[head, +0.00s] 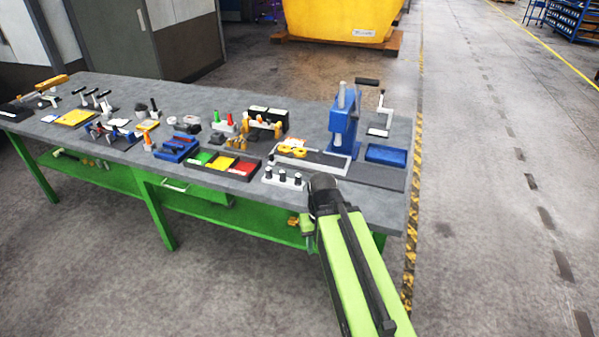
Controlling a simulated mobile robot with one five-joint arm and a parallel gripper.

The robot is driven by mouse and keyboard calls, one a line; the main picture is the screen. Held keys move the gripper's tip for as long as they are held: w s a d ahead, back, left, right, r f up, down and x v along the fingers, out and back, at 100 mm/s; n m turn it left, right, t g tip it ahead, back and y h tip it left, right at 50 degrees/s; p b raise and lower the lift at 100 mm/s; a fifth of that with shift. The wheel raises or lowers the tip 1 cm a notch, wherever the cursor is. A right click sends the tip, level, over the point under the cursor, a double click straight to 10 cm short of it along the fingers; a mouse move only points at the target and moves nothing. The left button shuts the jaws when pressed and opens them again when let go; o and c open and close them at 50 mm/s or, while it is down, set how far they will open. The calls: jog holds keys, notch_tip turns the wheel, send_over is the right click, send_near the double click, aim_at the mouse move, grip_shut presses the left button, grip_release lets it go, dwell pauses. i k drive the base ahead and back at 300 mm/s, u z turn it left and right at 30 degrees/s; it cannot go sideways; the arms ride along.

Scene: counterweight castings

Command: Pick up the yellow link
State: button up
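A small yellow link (292,151) with rounded ends lies on the workbench, in the grey-edged tray area left of the blue press. My green arm comes up from the bottom right to a dark joint at the bench's front edge. Beyond that joint, the end of my arm with my gripper (299,222) appears to hang low in front of the bench edge, below and apart from the link. The gripper is small and partly hidden by my arm, so its fingers cannot be made out.
A blue press (344,125) and a blue tray (386,155) stand at the bench's right end. A pale block with black knobs (284,178) and a bin of green, yellow and red compartments (247,178) lie nearer the front. Floor right of the bench is clear.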

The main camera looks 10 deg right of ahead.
aim_at(300, 152)
jog(key=u, duration=0.95)
jog(key=i, duration=2.25)
jog(key=z, duration=0.15)
